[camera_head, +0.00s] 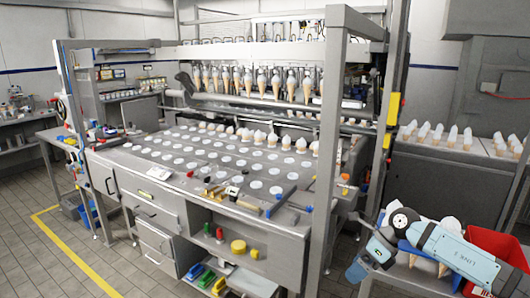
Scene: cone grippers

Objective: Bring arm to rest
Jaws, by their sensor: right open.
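My right arm (455,252), pale blue with a dark joint, reaches in from the lower right. Its front end, with my right gripper (357,271), hangs down beside the right front of the large grey machine, apart from it as far as I can see. The jaws are open, though the fingers are small and hard to make out. I see nothing held. Several cones (424,265) show partly behind and under my arm. My left gripper is not in view.
The machine table (150,158) with white round holders and a row of hanging cones (262,82) fills the middle. Its upright post (328,150) stands left of my arm. A red bin (497,243) lies close at the right. Grey floor (60,260) is clear at lower left.

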